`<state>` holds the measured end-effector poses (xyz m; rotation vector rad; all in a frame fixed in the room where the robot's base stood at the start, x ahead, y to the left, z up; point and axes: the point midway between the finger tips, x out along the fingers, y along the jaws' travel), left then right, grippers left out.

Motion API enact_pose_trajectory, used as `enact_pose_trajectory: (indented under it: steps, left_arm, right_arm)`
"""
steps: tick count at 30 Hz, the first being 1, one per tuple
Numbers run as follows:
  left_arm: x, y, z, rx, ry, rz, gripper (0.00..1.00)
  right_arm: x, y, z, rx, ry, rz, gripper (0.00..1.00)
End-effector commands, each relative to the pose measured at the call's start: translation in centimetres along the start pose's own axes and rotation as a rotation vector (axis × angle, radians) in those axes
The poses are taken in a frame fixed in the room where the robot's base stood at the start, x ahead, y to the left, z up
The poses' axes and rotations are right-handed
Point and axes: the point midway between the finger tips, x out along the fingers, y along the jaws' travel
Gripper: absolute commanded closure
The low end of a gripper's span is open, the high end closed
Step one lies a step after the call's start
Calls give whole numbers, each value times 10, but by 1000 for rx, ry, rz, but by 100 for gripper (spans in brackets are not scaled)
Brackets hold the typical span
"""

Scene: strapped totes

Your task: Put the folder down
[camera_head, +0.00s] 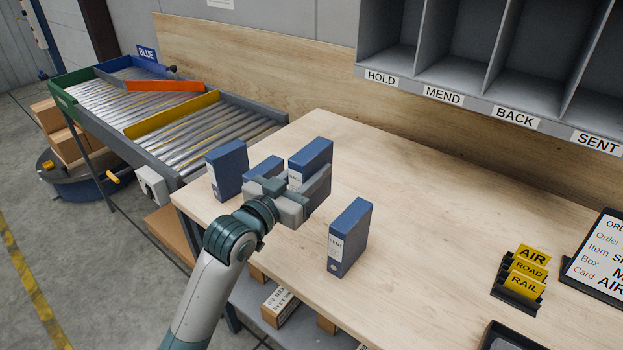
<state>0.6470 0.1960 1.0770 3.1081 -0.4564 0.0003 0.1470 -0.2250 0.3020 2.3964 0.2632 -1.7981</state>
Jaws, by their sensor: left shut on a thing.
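Several blue folders stand on the wooden table. My left gripper (302,186) is over the table's left part, shut on a blue folder (314,154) with a white label. The gripper hides this folder's lower part, so I cannot tell whether it touches the table. Another blue folder (228,166) stands upright to the left, near the table's edge. Part of a further blue folder (265,166) shows between them, behind the gripper. A blue folder with a white label (350,236) stands upright and apart, to the right of the gripper. My right gripper is not in view.
The wooden table (405,180) is clear in its middle. Yellow AIR, ROAD and RAIL cards (526,272) and an order board (598,258) are at right. Grey pigeonholes (500,50) labelled HOLD, MEND, BACK and SENT hang above. A roller conveyor (205,125) is at left.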

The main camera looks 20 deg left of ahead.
Motion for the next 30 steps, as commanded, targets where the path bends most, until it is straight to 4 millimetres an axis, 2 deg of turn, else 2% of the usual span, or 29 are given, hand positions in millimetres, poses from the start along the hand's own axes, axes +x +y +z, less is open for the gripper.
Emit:
enact_pose_trajectory:
  steps: [17,23,30]
  left_arm:
    - [-3,2,3,-3,2,-8,97]
    - [-21,11,21,-13,7,-66,97]
    - [-63,19,47,-15,9,-198,97]
  right_arm:
    - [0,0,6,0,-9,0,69]
    - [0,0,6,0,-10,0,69]
    - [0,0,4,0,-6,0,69]
